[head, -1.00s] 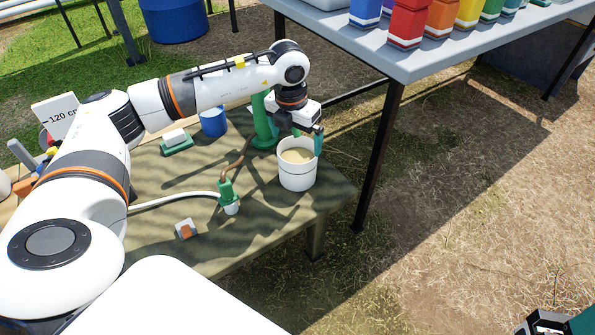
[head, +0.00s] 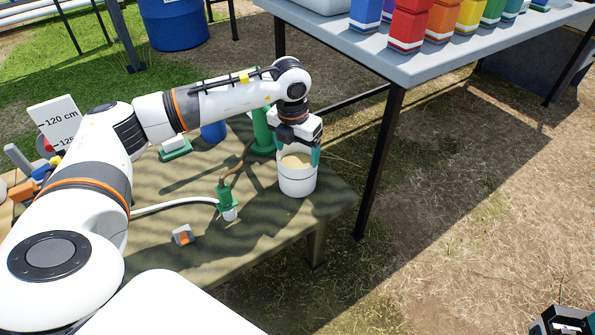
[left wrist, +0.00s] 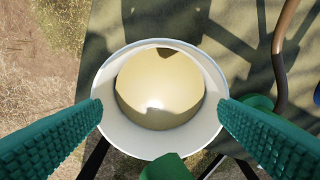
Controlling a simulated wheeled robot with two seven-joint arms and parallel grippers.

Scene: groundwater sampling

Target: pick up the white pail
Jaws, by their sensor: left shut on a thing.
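The white pail (head: 298,186) stands upright near the right end of the cloth-covered low table (head: 262,222), with a cloudy tan liquid inside. My left gripper (head: 298,157) comes down from above and is shut on the pail, with a green finger at each side of its rim. In the left wrist view the pail (left wrist: 127,133) fills the middle, between the ridged fingertips (left wrist: 160,105). I cannot tell whether the pail's base touches the table. My right gripper (head: 564,322) shows only partly at the bottom right corner, far from the pail; its fingers are unclear.
A green post (head: 263,132) stands just behind the pail. A green-and-white fitting (head: 228,206) on a hose and a small orange-and-white block (head: 183,235) lie left of it. A taller grey table (head: 420,64) with coloured bottles is behind right. The ground at right is free.

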